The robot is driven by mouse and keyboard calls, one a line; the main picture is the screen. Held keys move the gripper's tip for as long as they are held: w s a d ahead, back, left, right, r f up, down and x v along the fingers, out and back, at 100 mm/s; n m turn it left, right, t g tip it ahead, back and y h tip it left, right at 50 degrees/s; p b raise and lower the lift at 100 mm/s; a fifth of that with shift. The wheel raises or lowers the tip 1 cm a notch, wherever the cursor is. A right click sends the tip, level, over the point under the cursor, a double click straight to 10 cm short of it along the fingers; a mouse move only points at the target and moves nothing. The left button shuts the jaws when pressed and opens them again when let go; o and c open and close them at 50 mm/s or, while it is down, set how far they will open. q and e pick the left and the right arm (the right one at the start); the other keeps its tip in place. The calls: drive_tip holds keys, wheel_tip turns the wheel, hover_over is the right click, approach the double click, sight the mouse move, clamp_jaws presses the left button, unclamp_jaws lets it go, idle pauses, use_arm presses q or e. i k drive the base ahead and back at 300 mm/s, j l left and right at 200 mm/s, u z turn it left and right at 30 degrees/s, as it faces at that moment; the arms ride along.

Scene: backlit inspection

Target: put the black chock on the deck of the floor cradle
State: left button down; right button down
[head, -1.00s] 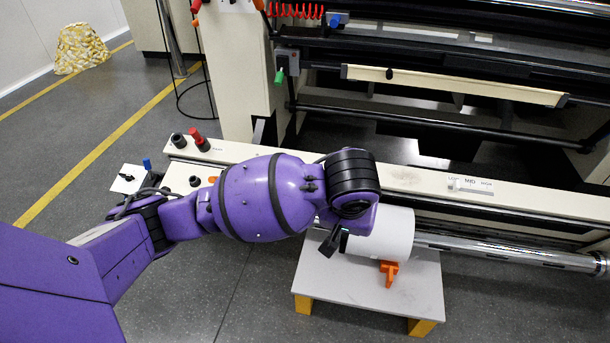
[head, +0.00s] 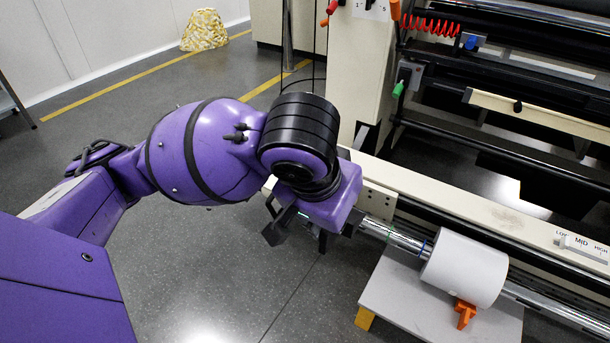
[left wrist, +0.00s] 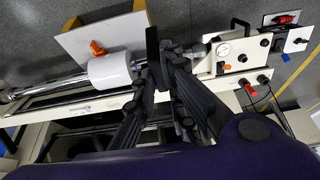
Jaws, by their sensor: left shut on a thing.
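My left gripper (head: 298,216) is shut on the black chock (head: 277,229), holding it in the air left of the floor cradle. In the left wrist view the dark fingers (left wrist: 168,62) close together at the black chock (left wrist: 152,42), and dark on dark makes its outline hard to read. The floor cradle (head: 393,303) has a flat pale grey deck on orange-yellow legs; its deck also shows in the left wrist view (left wrist: 95,38). An orange chock (head: 465,312) sits on the deck against the white roll (head: 465,268). My right gripper is not in view.
The white roll is on a shiny metal shaft (head: 395,235) running along the machine's long cream beam (head: 470,210). A control panel with knobs (left wrist: 238,55) stands near the gripper in the left wrist view. Grey floor (head: 215,270) left of the cradle is clear.

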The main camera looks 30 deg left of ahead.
sight(388, 288)
drive_tip(key=i+l+u, duration=0.1)
drive_tip(key=l+u, duration=0.3)
drive_tip(key=i+l+u, duration=0.1)
drive_tip(key=l+u, duration=0.2)
drive_tip(key=u, duration=0.15)
drive_tip(key=l+u, duration=0.3)
drive_tip(key=l, duration=0.6)
drive_tip(key=l+u, duration=0.1)
drive_tip(key=l, duration=1.3)
drive_tip(key=k, duration=0.05)
